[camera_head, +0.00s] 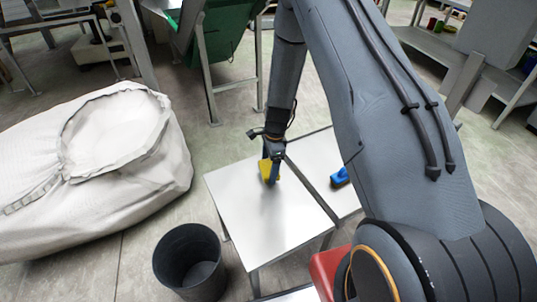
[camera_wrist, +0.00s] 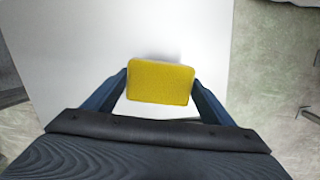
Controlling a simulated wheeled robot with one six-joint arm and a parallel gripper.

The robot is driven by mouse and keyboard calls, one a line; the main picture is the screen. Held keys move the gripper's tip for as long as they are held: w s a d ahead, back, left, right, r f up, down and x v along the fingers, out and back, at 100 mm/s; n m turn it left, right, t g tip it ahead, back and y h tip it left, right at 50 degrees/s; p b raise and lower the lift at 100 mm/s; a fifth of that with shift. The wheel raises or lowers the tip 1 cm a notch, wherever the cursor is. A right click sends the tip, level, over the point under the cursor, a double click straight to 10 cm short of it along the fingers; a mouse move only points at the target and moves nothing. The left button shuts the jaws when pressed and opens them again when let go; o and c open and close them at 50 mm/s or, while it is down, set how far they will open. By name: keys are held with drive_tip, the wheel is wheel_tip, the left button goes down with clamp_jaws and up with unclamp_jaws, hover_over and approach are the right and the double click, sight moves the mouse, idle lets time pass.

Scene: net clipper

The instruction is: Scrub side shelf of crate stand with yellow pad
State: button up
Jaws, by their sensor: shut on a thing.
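The yellow pad (camera_head: 266,169) is between the fingers of my gripper (camera_head: 272,168). In the wrist view the yellow pad (camera_wrist: 161,82) spans the gap between the two blue fingers of my gripper (camera_wrist: 160,90), which are shut on its sides. The pale, smooth shelf (camera_head: 280,222) lies under the pad, and its bare surface (camera_wrist: 80,45) fills much of the wrist view.
A blue object (camera_head: 340,177) rests on the adjoining panel, right of a dark dividing bar. A dark bin (camera_head: 190,262) stands on the floor at the shelf's front left. A large white sack (camera_head: 95,170) lies at left. A red object (camera_head: 328,268) is near the front. The shelf's front half is clear.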

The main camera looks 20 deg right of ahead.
sight(267, 168)
drive_tip(key=shift+r+p, duration=1.65)
drive_tip(key=shift+r, duration=0.95)
